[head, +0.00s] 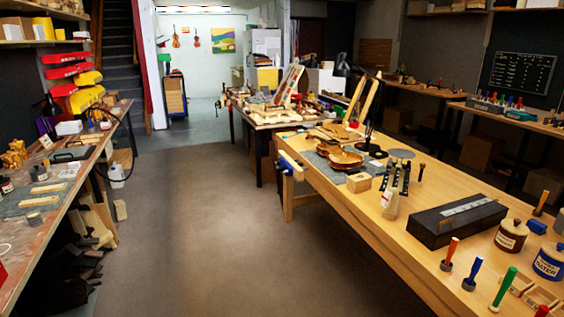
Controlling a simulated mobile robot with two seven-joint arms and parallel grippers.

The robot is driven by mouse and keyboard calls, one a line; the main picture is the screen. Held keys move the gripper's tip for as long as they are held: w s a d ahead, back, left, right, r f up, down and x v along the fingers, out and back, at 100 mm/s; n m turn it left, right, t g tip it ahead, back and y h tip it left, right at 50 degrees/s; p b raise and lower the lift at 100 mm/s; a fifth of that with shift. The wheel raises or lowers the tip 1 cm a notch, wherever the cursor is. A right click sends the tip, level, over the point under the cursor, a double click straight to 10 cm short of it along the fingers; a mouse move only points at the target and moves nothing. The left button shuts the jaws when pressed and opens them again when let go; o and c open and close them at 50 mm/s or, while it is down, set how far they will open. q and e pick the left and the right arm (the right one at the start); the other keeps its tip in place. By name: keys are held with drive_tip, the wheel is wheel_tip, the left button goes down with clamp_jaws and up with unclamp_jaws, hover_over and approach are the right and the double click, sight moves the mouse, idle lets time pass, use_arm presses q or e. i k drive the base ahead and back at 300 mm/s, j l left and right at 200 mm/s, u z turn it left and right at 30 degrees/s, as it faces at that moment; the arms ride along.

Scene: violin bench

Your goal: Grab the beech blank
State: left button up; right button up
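A small pale wooden block (359,182) lies on the long light-wood workbench (330,195) on the right, just in front of the violin body. It looks like a beech blank, but flat pale wood pieces also lie on the left bench, one at the back (49,188) and one nearer (39,201). I cannot tell for certain which is the beech blank. Neither of my grippers shows in the head view, and nothing is seen touching the block.
The violin body (346,158), dark clamps (404,178), a pale bottle (390,204) and a long dark case (455,222) stand around the block. Upright coloured-handled tools (472,273) and jars (511,236) fill the near right. The floor (210,220) between the benches is clear.

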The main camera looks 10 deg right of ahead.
sight(357, 183)
drive_tip(key=i+j+z, duration=0.15)
drive_tip(key=i, duration=1.25)
